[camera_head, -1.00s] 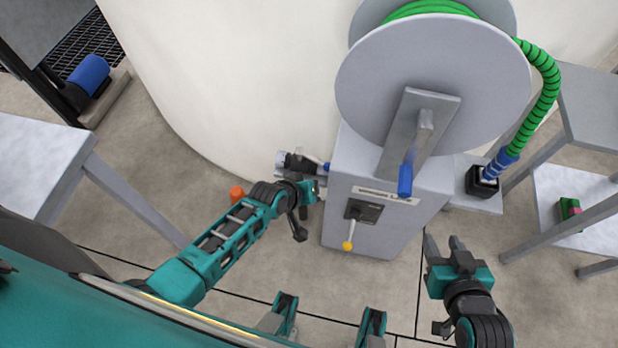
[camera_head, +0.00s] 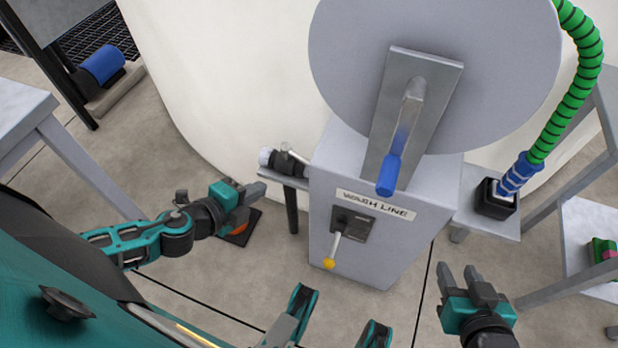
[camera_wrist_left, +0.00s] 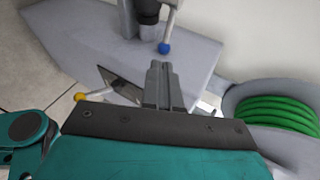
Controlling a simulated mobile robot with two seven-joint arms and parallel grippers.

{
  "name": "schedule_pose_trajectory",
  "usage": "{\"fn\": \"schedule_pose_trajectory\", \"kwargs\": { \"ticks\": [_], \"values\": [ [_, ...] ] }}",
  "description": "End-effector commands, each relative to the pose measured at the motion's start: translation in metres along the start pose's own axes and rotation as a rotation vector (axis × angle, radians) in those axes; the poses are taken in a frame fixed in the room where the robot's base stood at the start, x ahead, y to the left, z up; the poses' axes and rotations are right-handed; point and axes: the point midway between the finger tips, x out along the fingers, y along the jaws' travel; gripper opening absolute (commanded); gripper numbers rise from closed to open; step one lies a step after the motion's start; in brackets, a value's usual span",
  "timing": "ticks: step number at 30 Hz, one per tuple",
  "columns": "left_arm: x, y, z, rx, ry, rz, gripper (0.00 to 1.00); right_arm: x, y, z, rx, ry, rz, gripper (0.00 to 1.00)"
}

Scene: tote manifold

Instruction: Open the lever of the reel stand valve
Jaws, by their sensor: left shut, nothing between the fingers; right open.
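The grey reel stand (camera_head: 375,245), labelled WASH LINE, stands in the middle of the head view. Its front plate carries a lever with a yellow knob (camera_head: 329,263), pointing down; the knob also shows in the left wrist view (camera_wrist_left: 80,97). A dark valve (camera_head: 287,163) sits on a bracket at the stand's left side. The left wrist view shows its blue-knobbed lever (camera_wrist_left: 165,47). My left gripper (camera_head: 258,190) is shut and empty, just left of and below that valve, apart from both levers. My right gripper (camera_head: 480,272) is open and empty, right of the stand.
A blue-handled crank (camera_head: 388,175) hangs from the reel disc in front of the stand. A green hose (camera_head: 570,100) curves down to a black block (camera_head: 496,198) on the right. An orange object (camera_head: 239,227) sits on the floor below my left gripper. Tables flank both sides.

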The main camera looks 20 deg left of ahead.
Motion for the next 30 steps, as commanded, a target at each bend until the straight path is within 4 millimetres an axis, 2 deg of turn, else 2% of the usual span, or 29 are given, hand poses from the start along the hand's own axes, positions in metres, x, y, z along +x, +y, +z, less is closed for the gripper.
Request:
{"fn": "schedule_pose_trajectory", "kwargs": {
  "ticks": [4, 8, 24, 30],
  "values": [
    [0.002, 0.001, -0.002, 0.05, 0.018, -0.003, 0.0, 0.001, -0.001, 0.001, 0.002, 0.001, -0.003, 0.43],
    [0.014, 0.0, -0.002, 0.048, 0.015, -0.006, 0.0, 0.001, -0.002, 0.001, 0.007, 0.002, -0.004, 0.43],
    [0.101, 0.0, -0.003, 0.043, 0.013, -0.006, 0.0, 0.007, -0.006, 0.008, 0.02, -0.001, -0.01, 0.43],
    [0.123, -0.007, -0.003, 0.043, 0.013, -0.004, 0.0, 0.007, -0.006, 0.009, 0.02, -0.003, -0.011, 0.43]
  ]
}}
